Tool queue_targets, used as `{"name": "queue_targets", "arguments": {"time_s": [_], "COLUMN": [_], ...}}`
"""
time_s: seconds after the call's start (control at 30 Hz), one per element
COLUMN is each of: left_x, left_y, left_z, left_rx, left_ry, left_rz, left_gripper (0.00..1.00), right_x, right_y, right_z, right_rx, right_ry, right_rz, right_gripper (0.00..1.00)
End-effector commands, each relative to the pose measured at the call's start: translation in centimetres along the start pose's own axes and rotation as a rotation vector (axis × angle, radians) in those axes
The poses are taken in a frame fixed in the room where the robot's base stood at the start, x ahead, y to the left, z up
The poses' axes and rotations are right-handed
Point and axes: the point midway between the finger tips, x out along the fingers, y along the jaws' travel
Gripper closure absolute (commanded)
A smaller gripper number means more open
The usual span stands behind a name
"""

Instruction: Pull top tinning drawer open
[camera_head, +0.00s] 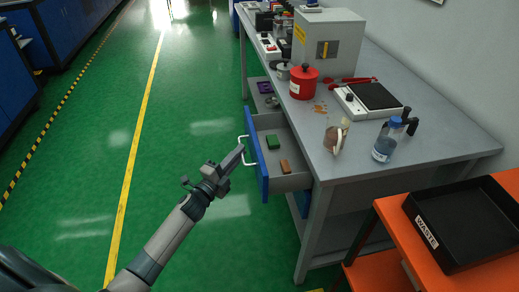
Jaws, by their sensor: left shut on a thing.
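The top drawer (262,166) under the grey workbench has a blue front and stands pulled out. A green block (272,142) and an orange-brown block (285,166) lie inside it. Its white handle (248,164) is on the blue front. My left gripper (238,154) is shut on this handle, its fingers partly hiding it. My right gripper is not in view.
The grey bench top (419,145) holds a red pot (303,83), a scale (367,100), a beaker (335,138) and a blue-capped bottle (387,140). An orange cart with a black waste tray (429,236) stands at the lower right. The green floor (193,82) left of the drawer is clear.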

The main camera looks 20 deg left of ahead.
Motion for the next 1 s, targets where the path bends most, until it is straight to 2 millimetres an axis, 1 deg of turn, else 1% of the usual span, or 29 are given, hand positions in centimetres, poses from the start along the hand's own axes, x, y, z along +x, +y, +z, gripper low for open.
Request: {"name": "queue_targets", "arguments": {"time_s": [0.03,0.2,0.4,0.5,0.7,0.83,1.0], "left_x": [-1.2,-4.5,-8.1,-9.6,-11.6,-12.2,-12.4], "left_y": [-0.1,-0.8,-1.8,-2.2,-2.9,-3.0,-3.1], "left_z": [1.1,4.4,8.0,9.5,11.5,12.1,12.3], "left_rx": [0.002,0.001,0.001,0.001,-0.001,-0.001,-0.001], "left_ry": [-0.001,-0.002,-0.002,-0.002,-0.001,-0.001,-0.001], "left_rz": [0.005,0.006,0.005,0.005,0.003,0.003,0.002], "left_gripper": [1.00,1.00,1.00,1.00,1.00,1.00,1.00], "right_x": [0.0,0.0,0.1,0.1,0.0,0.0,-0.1], "right_y": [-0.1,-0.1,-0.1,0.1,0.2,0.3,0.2], "right_z": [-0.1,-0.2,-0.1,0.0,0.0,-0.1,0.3], "right_rx": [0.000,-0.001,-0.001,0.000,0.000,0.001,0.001], "right_ry": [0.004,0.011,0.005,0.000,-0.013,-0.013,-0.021], "right_rz": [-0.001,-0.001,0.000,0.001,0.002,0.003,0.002], "right_gripper": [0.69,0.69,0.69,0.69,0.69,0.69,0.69]}}
